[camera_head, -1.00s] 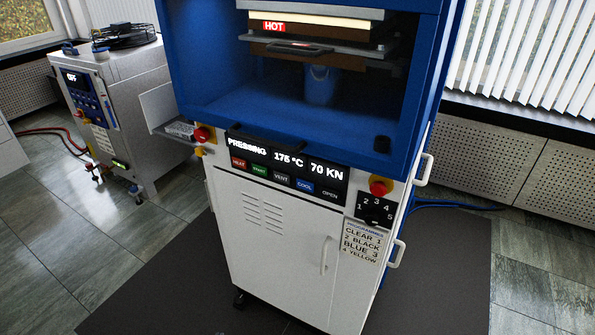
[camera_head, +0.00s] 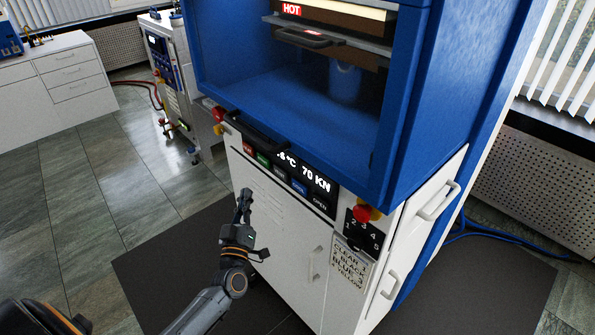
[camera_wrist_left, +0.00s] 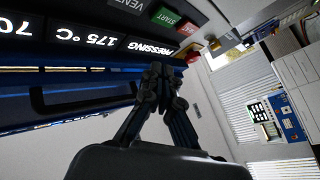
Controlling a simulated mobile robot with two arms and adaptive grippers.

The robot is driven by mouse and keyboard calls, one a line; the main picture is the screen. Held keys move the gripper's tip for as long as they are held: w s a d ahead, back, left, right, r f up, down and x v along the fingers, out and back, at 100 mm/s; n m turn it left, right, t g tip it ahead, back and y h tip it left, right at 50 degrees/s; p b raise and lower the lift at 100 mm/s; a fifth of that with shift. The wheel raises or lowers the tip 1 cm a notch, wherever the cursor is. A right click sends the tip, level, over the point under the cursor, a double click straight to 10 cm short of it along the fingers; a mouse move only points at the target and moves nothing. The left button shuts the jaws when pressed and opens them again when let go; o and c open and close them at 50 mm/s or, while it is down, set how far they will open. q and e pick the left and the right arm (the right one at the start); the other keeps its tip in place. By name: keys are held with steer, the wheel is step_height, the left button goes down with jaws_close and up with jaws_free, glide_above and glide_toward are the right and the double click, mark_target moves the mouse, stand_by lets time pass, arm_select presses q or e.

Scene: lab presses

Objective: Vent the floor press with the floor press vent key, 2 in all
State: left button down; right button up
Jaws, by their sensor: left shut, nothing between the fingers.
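The floor press (camera_head: 270,215) is a white cabinet with a blue housing on top. Its key row runs along the sloping front panel. The dark vent key (camera_head: 280,171) sits between the green start key (camera_head: 263,159) and the blue cool key (camera_head: 299,186). The vent key also shows upside down at the top edge of the left wrist view (camera_wrist_left: 126,5). My left gripper (camera_head: 243,196) is shut and empty, in front of the cabinet and lower than the keys in the picture. Its closed fingers (camera_wrist_left: 163,75) show in the left wrist view. My right gripper is not in view.
The display reads 70 KN, and PRESSING and 175 °C in the wrist view. A dark handle bar (camera_head: 258,131) juts out above the keys. A red knob (camera_head: 366,213) and a numbered selector (camera_head: 360,236) are at the right. Another machine (camera_head: 172,85) stands behind left.

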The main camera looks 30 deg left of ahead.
arm_select(q)
steer(key=b, duration=0.3)
glide_toward(274, 167)
steer(key=w+a+r, duration=0.2)
steer(key=w, duration=0.1)
steer(key=shift+w+f, duration=0.15)
steer(key=shift+w, duration=0.3)
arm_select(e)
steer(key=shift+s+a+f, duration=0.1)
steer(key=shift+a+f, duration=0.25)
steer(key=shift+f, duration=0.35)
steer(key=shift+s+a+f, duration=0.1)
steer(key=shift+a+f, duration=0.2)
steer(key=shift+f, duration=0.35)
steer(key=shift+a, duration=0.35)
arm_select(q)
steer(key=shift+w+d, duration=0.1)
steer(key=shift+w, duration=0.05)
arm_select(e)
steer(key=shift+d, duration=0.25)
arm_select(q)
steer(key=shift+w+d, duration=0.1)
steer(key=shift+w, duration=0.15)
